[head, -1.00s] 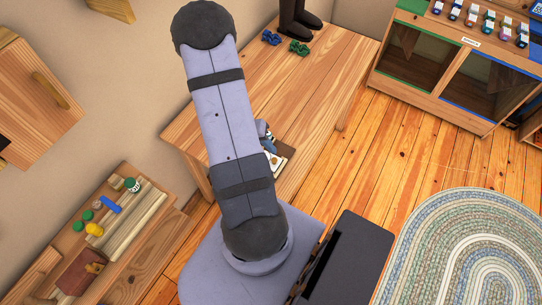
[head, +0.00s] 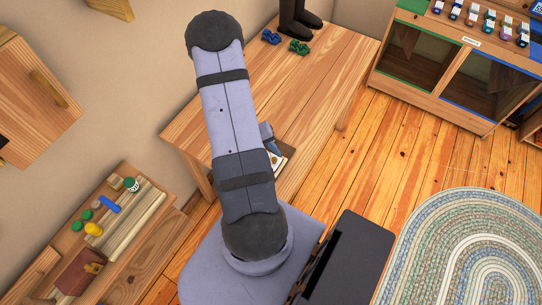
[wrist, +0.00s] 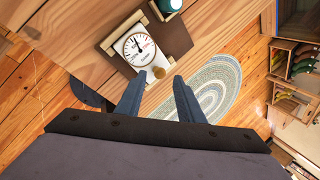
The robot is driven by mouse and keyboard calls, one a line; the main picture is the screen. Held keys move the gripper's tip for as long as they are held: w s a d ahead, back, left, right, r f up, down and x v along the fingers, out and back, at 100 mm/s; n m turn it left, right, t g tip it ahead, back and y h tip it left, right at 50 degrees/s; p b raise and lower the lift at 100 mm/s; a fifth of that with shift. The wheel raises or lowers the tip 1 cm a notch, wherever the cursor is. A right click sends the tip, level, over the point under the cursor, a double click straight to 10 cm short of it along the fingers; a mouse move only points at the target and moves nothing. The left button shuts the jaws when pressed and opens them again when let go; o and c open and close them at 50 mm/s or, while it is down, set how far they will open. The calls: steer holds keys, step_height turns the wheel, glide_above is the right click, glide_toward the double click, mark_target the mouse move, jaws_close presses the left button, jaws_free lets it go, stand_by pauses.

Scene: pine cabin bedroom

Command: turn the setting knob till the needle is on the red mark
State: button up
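The gauge (wrist: 139,48) has a round white dial with a dark needle pointing toward the upper left of the picture. The red mark is too small to make out. The brass setting knob (wrist: 157,72) sits beside the dial's lower right in the wrist view. My gripper (wrist: 159,80) is open, its two blue fingers apart, with the knob showing just beyond and between the tips. I cannot tell whether they reach around it. In the head view, my arm partly hides the gauge (head: 275,158).
The gauge is on a brown board (wrist: 173,38) on the wooden table (head: 308,80). A green-topped object (wrist: 169,5) stands close to the gauge. Dark boots (head: 300,18) and small blue and green items are at the table's far end. A side shelf (head: 150,228) holds jars.

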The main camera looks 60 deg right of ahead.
mark_target(274, 160)
steer(key=shift+x, duration=1.2)
jaws_close()
